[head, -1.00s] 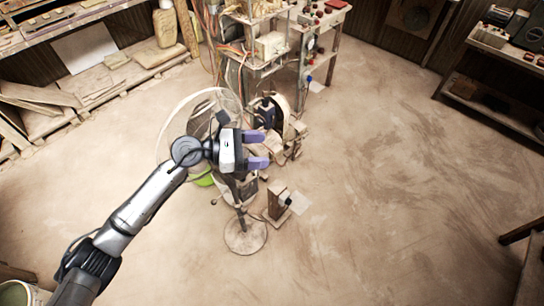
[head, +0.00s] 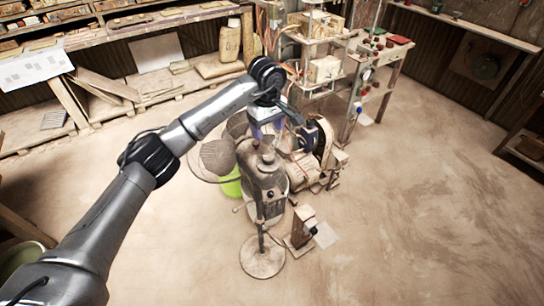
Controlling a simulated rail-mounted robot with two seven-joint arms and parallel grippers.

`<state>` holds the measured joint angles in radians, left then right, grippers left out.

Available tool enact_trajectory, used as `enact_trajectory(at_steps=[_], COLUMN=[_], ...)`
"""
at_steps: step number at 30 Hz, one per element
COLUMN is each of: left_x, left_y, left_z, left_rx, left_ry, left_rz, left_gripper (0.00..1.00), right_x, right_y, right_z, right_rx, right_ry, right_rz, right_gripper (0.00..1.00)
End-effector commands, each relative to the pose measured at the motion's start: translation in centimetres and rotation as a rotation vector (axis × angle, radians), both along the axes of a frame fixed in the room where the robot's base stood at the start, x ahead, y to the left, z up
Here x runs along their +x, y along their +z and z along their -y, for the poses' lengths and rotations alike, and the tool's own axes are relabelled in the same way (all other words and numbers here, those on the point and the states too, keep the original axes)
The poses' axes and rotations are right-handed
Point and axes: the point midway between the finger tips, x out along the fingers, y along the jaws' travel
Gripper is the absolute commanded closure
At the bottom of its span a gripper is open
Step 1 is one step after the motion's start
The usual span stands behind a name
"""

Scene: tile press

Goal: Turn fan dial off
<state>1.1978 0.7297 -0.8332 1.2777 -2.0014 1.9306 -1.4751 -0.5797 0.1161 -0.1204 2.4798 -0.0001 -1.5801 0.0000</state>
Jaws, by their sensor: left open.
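The standing fan (head: 266,182) is in the middle of the head view, on a round base (head: 262,258) with a thin pole. Its wire cage (head: 214,157) is on the left, partly behind my arm. A small dark knob, possibly the fan dial (head: 270,194), shows on the housing; its setting is too small to read. My left gripper (head: 266,131) is open, with purple fingers pointing down just above and behind the housing in the picture. The fingertips are partly hidden, and I cannot tell whether they touch the fan. My right gripper is not in view.
A dusty machine with a wheel (head: 322,145) stands close behind and right of the fan. A small wooden stand (head: 301,227) is at its right. A green bucket (head: 231,186) is behind it. Shelving (head: 335,60) is farther back. The floor at right is clear.

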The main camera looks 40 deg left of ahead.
Motion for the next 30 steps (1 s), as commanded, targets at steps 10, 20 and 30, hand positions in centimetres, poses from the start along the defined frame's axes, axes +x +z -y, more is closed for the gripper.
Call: enact_trajectory(at_steps=[10, 20, 30], left_x=[0.0, 0.0, 0.0], left_y=[-6.7, -10.4, -11.1], left_z=[0.1, 0.1, 0.1], left_rx=[-0.004, -0.003, -0.004], left_ry=[0.0, 0.0, 0.0], left_rz=[-0.001, 0.001, 0.002], left_gripper=[0.32, 0.32, 0.32], right_x=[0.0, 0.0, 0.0], right_y=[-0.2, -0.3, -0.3], right_z=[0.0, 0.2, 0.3], right_rx=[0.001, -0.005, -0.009], right_ry=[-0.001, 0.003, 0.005], right_rz=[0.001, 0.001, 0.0], right_gripper=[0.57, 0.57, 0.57])
